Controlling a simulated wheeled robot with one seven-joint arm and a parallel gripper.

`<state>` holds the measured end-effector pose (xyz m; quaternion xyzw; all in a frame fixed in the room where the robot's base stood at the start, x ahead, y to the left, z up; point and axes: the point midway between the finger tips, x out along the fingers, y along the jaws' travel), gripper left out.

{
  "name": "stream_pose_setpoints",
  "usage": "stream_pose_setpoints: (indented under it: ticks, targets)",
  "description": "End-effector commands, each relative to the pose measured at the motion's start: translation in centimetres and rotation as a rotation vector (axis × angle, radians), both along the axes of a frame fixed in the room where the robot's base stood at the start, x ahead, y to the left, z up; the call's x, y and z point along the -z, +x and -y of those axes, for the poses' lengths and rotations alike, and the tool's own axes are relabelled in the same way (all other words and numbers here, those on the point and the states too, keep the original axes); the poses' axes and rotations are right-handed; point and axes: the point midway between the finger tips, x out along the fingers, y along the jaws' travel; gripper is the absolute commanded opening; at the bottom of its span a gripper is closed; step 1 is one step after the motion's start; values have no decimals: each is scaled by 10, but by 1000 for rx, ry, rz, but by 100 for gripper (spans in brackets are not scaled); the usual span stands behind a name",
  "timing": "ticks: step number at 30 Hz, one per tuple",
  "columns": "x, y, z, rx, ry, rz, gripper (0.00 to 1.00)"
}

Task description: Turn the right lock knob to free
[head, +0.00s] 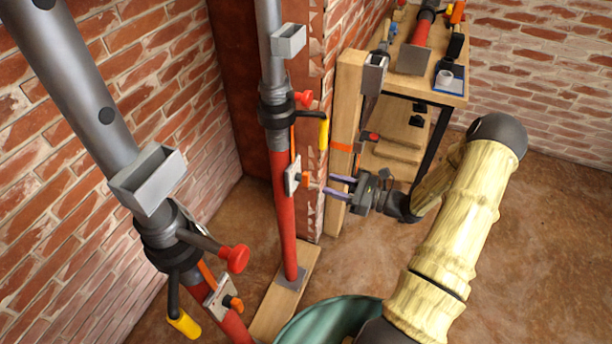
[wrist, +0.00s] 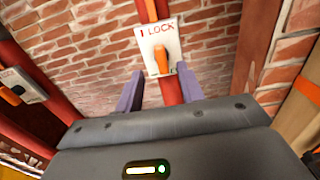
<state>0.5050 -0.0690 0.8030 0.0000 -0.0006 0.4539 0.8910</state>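The right lock knob (wrist: 161,57) is an orange handle on a white plate (wrist: 170,42) marked "LOCK". The plate is fixed to the right red prop (head: 284,215). In the wrist view the knob stands roughly upright below the lettering. In the head view the knob (head: 306,180) sticks out to the right of the plate. My gripper (head: 327,186) is open, with its two purple fingers pointing at the knob from the right, a short gap away. In the wrist view the fingers (wrist: 158,78) are on either side below the knob, with nothing between them.
A second, left prop carries its own orange knob (head: 236,304), a red handle (head: 234,259) and a yellow grip (head: 184,325). The right prop has a yellow grip (head: 323,132) above the knob. A wooden post (head: 345,110) and a workbench (head: 450,88) stand behind my gripper.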

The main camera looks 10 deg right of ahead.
Motion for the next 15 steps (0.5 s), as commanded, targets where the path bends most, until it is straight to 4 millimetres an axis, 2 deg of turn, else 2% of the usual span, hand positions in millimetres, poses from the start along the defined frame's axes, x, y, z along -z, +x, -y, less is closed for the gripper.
stream_pose_setpoints:
  ticks: [9, 15]
  targets:
    - [0, 33, -47, -5, 0, 0, 38]
    - [0, 49, -68, -2, -1, -1, 38]
